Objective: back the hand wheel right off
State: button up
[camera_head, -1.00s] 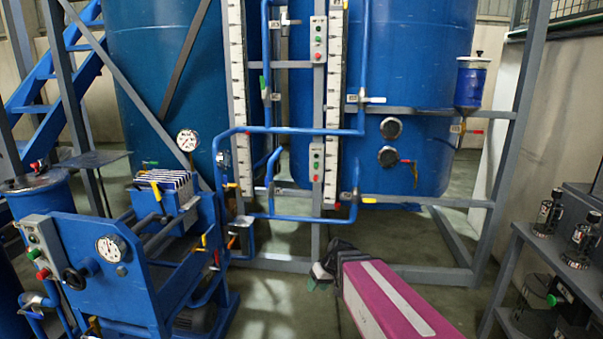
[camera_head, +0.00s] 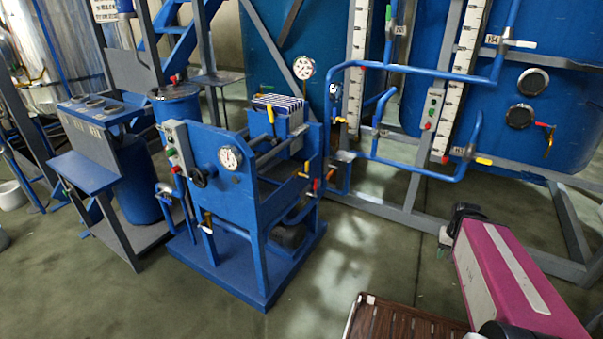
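The hand wheel (camera_head: 199,177) is a small black wheel on the front plate of the blue filter press (camera_head: 232,190), left of the picture's middle. It sits below and left of a round white gauge (camera_head: 230,158). A pack of pale plates (camera_head: 279,102) stands in the press behind the front plate. My gripper (camera_head: 443,243) is at the end of my magenta arm at the lower right, well to the right of the press and apart from it. It is small and dark here, and its finger opening cannot be made out.
A control box (camera_head: 177,145) with buttons is on the press's left side. A blue bench (camera_head: 88,172) stands farther left. Blue pipes (camera_head: 425,72) and large blue tanks (camera_head: 540,120) are behind at right. A brown slatted surface (camera_head: 400,322) lies at bottom centre. Floor before the press is clear.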

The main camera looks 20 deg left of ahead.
aim_at(201, 176)
jog(key=j+u, duration=0.2)
jog(key=u, duration=0.15)
jog(key=i+j+u, duration=0.15)
jog(key=u, duration=0.25)
jog(key=i+j+u, duration=0.1)
jog(key=u, duration=0.25)
jog(key=j+u, duration=0.1)
jog(key=u, duration=0.2)
jog(key=j+u, duration=0.1)
jog(key=u, duration=0.25)
jog(key=k+u, duration=0.1)
jog(key=u, duration=0.35)
